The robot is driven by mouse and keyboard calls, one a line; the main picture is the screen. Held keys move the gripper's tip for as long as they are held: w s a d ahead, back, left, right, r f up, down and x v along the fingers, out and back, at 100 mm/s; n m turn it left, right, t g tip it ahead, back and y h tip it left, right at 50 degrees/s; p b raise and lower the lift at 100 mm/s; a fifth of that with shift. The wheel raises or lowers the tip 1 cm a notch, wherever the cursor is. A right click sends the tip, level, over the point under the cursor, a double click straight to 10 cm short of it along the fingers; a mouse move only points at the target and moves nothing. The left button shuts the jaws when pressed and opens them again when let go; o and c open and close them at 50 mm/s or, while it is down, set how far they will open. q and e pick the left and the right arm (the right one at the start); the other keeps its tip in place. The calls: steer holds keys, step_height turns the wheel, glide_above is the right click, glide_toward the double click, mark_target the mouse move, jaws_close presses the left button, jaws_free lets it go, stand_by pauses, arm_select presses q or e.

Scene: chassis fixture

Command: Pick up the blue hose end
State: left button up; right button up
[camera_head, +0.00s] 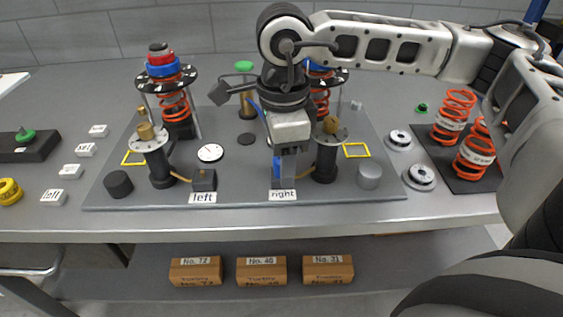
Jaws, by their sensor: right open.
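My right gripper (285,178) points down over the block at the "right" label (283,195), near the front edge of the grey plate. It is open; its fingers look narrow from here. A blue piece (277,166), which seems to be the blue hose end, shows at the left side of the fingers. I cannot tell whether it lies between them or touches them. A short blue length of hose (254,106) shows left of my wrist. The rest of the hose is hidden behind my arm. My left gripper is not in view.
A strut assembly (172,100) stands on the left of the grey plate (330,196); another stands behind my wrist. Brass-topped black posts (158,165) stand before them. Orange springs (455,112) stand on a dark mat at right. Boxes (262,271) sit on the lower shelf.

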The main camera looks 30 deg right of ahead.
steer(key=shift+c, duration=0.3)
jaws_close()
steer(key=shift+r, duration=0.1)
